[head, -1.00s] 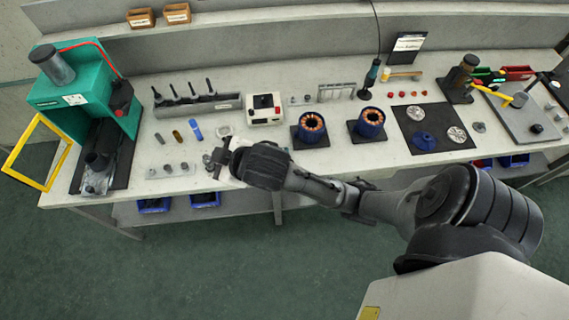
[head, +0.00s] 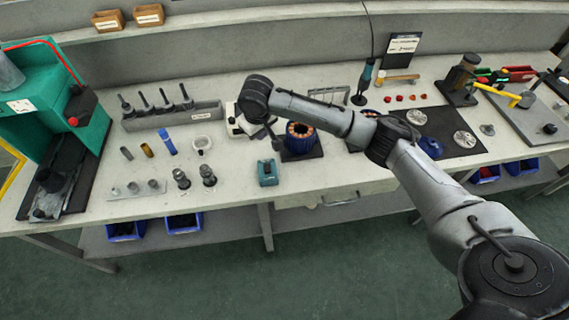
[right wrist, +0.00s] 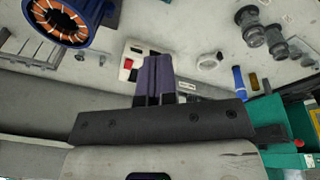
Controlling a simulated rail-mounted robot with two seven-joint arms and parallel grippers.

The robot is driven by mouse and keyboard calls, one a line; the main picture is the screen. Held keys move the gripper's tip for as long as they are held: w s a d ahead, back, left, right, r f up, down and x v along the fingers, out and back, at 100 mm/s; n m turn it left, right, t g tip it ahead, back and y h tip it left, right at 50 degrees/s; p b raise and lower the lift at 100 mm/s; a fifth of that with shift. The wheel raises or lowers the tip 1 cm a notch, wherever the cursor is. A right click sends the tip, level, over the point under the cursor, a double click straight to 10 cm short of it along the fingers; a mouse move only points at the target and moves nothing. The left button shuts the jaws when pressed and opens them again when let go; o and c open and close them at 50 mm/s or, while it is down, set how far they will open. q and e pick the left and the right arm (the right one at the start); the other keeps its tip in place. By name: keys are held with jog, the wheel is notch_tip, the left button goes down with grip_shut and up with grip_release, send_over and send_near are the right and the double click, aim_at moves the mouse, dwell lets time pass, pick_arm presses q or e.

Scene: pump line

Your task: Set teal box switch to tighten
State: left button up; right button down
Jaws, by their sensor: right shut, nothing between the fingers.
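The teal box (head: 267,172) is small and sits near the front edge of the bench in the head view, with a dark part on top. I cannot read its switch setting. My right gripper (head: 272,139) is partly hidden by its own wrist, behind the teal box and beside the left motor stator. In the right wrist view the right gripper (right wrist: 155,80) has its fingers together and nothing between them. The teal box is not visible in that view. My left gripper is not in view.
A white box with a red button (right wrist: 128,65) lies close to the right gripper. A blue stator (head: 300,140) stands right of it. Two dark metal fittings (head: 195,177) stand left of the teal box. A teal press (head: 60,95) is at the far left.

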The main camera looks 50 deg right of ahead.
aim_at(268, 170)
jog(key=f+m+b, duration=0.1)
jog(key=f+m, duration=0.1)
jog(key=f, duration=0.2)
jog(key=s+f+m+g+y+b, duration=0.1)
jog(key=f+m, duration=0.1)
jog(key=f, duration=0.3)
jog(key=s+f+m+g+b, duration=0.1)
jog(key=f+m, duration=0.1)
jog(key=f, duration=0.2)
jog(key=shift+s+f+m, duration=0.15)
jog(key=shift+m, duration=0.15)
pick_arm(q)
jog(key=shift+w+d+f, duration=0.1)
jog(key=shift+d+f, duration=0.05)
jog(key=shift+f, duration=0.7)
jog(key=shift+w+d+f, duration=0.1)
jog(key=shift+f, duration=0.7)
pick_arm(e)
jog(key=shift+f, duration=0.85)
